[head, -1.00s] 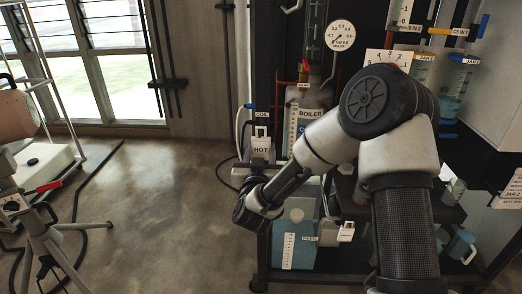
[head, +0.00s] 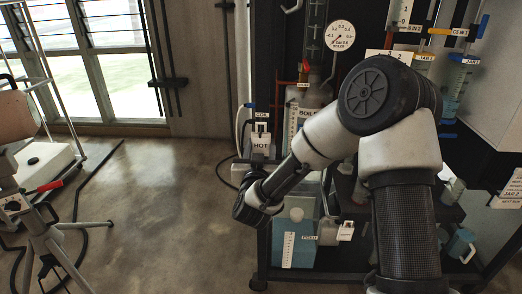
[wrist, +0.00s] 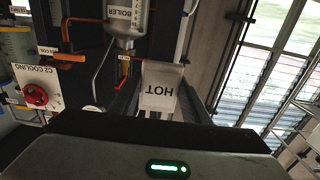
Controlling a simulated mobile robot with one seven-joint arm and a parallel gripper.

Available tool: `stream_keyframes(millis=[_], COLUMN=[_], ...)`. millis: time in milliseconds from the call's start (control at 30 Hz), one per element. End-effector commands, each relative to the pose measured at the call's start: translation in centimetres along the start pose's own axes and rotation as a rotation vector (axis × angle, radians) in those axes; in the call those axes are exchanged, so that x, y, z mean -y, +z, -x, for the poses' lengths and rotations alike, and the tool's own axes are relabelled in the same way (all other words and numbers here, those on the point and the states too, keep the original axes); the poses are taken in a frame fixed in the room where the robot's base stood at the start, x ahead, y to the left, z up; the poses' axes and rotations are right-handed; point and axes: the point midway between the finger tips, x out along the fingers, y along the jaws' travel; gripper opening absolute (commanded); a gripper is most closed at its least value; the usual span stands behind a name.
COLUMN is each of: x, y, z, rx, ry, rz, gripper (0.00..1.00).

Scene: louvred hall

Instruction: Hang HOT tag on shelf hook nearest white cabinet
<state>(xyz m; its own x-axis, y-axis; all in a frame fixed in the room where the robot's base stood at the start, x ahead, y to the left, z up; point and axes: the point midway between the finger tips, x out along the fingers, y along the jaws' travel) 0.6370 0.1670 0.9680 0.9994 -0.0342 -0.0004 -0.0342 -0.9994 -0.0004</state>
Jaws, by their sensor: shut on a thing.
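The white HOT tag (head: 261,146) is upright at the left side of the dark apparatus rack, just below the COIL label (head: 261,115). It also shows in the wrist view (wrist: 160,86), with its lettering upside down, directly ahead of my gripper (wrist: 161,112). The white cabinet (head: 495,85) stands at the far right. I cannot make out the shelf hook clearly.
The rack holds a boiler vessel, a dial gauge (head: 341,36), and a blue container (head: 293,235) on its lower shelf. A cooling panel with a red knob (wrist: 35,94) is left in the wrist view. A tripod (head: 52,235) stands left; floor between is mostly clear.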

Motion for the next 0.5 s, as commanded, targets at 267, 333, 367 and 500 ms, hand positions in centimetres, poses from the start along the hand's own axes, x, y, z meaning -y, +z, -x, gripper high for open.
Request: stream_keyframes(millis=[267, 333, 367, 500], x=[0.0, 0.1, 0.1, 0.1], y=[-0.1, 0.0, 0.0, 0.1], z=[0.5, 0.7, 0.8, 2.3], rx=[-0.002, -0.001, -0.001, 0.001], ry=[0.000, -0.001, -0.001, -0.002], rz=[0.000, 0.000, 0.000, 0.000], gripper=[0.00, 0.00, 0.00, 0.00])
